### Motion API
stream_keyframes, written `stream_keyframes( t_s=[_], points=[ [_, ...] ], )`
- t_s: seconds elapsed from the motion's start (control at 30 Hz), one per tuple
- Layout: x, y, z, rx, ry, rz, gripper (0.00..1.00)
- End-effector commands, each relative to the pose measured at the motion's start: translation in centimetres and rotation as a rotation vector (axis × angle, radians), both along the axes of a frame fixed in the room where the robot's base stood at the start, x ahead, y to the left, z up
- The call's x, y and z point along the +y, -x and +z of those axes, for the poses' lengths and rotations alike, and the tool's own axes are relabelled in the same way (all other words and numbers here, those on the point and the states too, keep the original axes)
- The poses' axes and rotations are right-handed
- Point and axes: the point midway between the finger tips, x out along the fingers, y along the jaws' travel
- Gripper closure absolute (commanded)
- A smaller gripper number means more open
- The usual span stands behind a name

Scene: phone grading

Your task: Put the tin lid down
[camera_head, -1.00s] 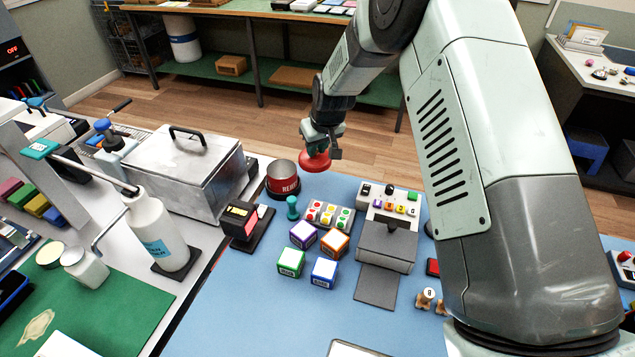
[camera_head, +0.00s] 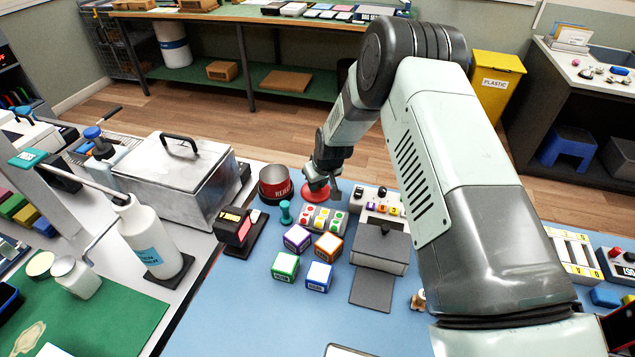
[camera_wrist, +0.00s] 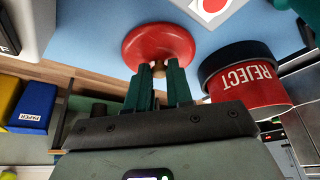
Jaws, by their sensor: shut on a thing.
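The tin lid is a round red disc with a small brass-coloured knob. In the head view the lid (camera_head: 315,192) is just right of the red REJECT tin (camera_head: 275,185), low over the blue mat. My gripper (camera_head: 322,180) is above it, partly covering it. In the wrist view my gripper's green fingers (camera_wrist: 160,68) are shut on the knob of the lid (camera_wrist: 150,42). The open tin (camera_wrist: 250,85) is beside the lid there, apart from it. I cannot tell whether the lid touches the mat (camera_wrist: 100,25).
A tray of coloured buttons (camera_head: 323,219) lies in front of the lid. A teal stamp-like piece (camera_head: 285,212) stands near the tin. Several coloured boxes (camera_head: 297,238) sit nearer. A metal case (camera_head: 180,180) stands to the left. The mat's front area (camera_head: 250,310) is clear.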

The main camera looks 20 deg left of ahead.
Motion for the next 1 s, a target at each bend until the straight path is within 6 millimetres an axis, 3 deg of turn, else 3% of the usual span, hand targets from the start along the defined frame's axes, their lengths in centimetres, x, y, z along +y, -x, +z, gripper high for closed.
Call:
stream_keyframes(
  t_s=[0.2,0.23,0.37,0.73,1.0],
  points=[
    [0.0,0.0,-0.3,0.001,0.001,0.000,1.00],
    [0.0,0.0,-0.3,0.001,0.001,0.000,0.75],
    [0.0,0.0,-0.3,0.001,0.001,0.000,0.55],
    [0.0,0.0,0.3,-0.001,-0.001,0.000,0.54],
    [-1.3,1.3,4.9,-0.002,-0.001,0.000,0.54]
  ],
)
